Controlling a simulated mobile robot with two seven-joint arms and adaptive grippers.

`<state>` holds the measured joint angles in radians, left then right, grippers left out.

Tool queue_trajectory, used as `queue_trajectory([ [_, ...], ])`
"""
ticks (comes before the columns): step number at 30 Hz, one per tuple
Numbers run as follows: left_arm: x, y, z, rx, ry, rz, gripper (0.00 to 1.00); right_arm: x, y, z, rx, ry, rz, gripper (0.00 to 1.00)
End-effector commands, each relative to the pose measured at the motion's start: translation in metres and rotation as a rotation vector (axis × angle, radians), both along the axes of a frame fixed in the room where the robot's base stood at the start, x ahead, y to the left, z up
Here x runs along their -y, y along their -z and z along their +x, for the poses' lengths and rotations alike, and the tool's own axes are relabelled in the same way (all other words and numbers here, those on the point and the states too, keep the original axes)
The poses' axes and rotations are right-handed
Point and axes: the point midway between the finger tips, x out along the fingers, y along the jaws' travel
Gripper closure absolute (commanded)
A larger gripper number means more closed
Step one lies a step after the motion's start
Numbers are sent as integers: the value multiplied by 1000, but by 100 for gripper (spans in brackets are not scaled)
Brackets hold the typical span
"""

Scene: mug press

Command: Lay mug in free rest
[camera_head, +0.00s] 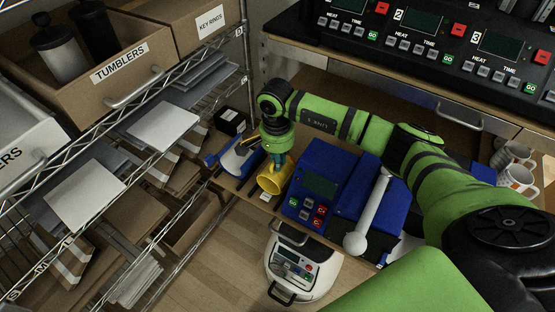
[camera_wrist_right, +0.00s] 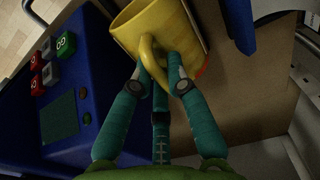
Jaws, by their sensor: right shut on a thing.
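The yellow mug (camera_head: 270,184) hangs on its side at the end of my right arm, left of the blue press. My right gripper (camera_head: 276,160) is shut on the mug's handle. In the right wrist view, the teal fingertips (camera_wrist_right: 163,68) close around the handle of the yellow mug (camera_wrist_right: 165,22), its open mouth tilted away. Blue rests (camera_head: 252,164) stand just left of the mug; a pale grey thing lies in one, unclear in detail. In the wrist view a blue rest edge (camera_wrist_right: 240,25) shows beside the mug. My left gripper is out of view.
The blue press (camera_head: 318,183) with a white lever (camera_head: 370,215) stands right of the mug. A small black box (camera_head: 231,121) is behind the rests. Wire shelves with bins (camera_head: 120,75) rise at left. Several mugs (camera_head: 515,178) stand far right. A white machine (camera_head: 303,264) stands below on the floor.

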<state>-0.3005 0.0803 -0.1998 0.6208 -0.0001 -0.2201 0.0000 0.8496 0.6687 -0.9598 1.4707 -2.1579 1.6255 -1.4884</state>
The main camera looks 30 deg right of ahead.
Motion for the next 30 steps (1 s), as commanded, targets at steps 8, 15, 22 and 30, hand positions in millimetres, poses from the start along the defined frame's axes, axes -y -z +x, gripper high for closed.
queue_trajectory([
  [8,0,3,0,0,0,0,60,0,2,1,2,1,0,100],
  [15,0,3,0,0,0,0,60,0,2,0,2,1,0,56],
  [22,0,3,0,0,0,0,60,0,2,0,1,1,0,56],
  [30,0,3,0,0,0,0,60,0,3,0,-1,1,0,0],
])
